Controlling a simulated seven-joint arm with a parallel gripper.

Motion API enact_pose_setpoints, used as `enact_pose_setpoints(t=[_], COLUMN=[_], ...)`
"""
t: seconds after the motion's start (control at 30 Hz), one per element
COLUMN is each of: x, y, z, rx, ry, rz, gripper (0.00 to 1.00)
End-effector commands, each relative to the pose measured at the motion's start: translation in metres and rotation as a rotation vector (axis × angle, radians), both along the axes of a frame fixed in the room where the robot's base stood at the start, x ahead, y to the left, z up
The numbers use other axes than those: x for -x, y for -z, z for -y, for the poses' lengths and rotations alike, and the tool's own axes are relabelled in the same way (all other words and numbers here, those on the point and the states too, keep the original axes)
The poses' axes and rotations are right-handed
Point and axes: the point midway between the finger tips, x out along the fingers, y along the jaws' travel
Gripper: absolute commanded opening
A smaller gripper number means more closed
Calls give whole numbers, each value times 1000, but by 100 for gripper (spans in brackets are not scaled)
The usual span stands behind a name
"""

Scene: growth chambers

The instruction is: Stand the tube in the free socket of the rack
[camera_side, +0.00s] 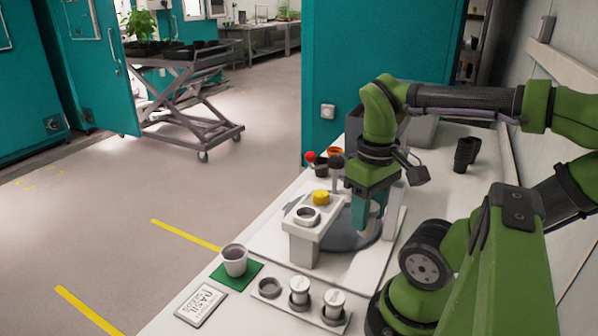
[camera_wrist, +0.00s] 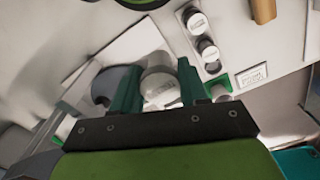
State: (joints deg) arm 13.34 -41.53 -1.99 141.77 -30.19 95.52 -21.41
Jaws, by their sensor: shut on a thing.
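My gripper (camera_side: 365,222) is over the grey round plate at the back of the white base, and its fingers hide what they hold in the side view. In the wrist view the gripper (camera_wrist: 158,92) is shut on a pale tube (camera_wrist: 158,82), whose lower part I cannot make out. The rack (camera_side: 283,302) is a low strip at the front. Two white-topped tubes (camera_side: 299,290) (camera_side: 334,300) stand in its middle and right sockets. The left socket (camera_side: 269,288) is empty. The rack's tubes also show in the wrist view (camera_wrist: 197,22).
A white block stand (camera_side: 303,243) with a ring on top and a yellow knob (camera_side: 320,197) stands left of my gripper. A pale cup (camera_side: 235,261) on a green mat and a label card (camera_side: 201,304) lie left of the rack. Dark pots (camera_side: 465,154) stand at the back right.

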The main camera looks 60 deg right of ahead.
Motion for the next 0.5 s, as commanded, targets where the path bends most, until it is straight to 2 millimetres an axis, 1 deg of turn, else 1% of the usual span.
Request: enact_pose_setpoints(t=[0.13, 0.2, 0.23, 0.37, 0.5], x=[7, 5, 1, -28, -66], y=[1, 6, 9, 21, 41], z=[-4, -9, -11, -20, -33], rx=[1, -1, -1, -2, -3], ry=[-18, -53, -78, -189, -310], rz=[0, -4, -6, -11, -13], gripper=[14, 14, 14, 14, 15])
